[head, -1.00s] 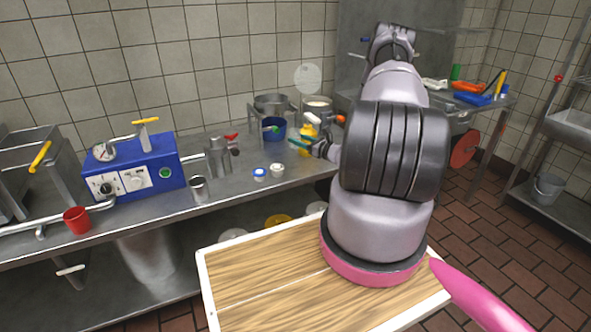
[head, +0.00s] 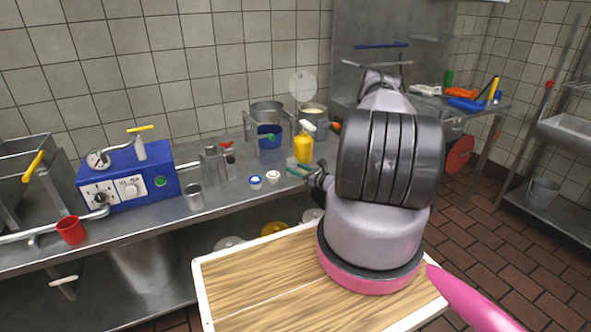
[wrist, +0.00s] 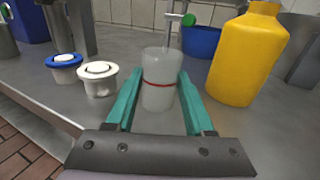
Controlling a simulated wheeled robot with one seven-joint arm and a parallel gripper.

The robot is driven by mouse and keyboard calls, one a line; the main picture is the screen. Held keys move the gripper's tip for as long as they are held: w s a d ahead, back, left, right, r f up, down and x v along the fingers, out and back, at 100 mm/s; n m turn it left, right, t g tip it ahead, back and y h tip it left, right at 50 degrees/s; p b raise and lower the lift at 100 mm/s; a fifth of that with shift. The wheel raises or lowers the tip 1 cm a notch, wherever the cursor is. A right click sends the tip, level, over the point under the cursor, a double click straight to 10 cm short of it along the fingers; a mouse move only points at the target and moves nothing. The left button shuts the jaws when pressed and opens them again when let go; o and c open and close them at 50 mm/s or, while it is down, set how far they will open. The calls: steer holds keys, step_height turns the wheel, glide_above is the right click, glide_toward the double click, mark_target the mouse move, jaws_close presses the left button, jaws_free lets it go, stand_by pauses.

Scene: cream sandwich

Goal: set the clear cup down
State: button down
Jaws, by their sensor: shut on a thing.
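The clear cup (wrist: 161,72) is translucent, with a thin red band around it, and looks upright in the wrist view. My gripper (wrist: 160,78) has its two teal fingers on either side of the cup, shut on it. The cup is over the steel counter (wrist: 215,125); I cannot tell whether its base touches. In the head view my gripper (head: 297,171) is at the counter's front part, and I cannot make out the cup there.
A yellow bottle (wrist: 246,55) stands close on the right, and a blue container (wrist: 201,42) is behind. A white-rimmed jar (wrist: 99,79) and a blue-rimmed jar (wrist: 64,69) stand to the left.

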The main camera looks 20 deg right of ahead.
steer(key=shift+f, duration=0.15)
steer(key=shift+c, duration=1.4)
jaws_free()
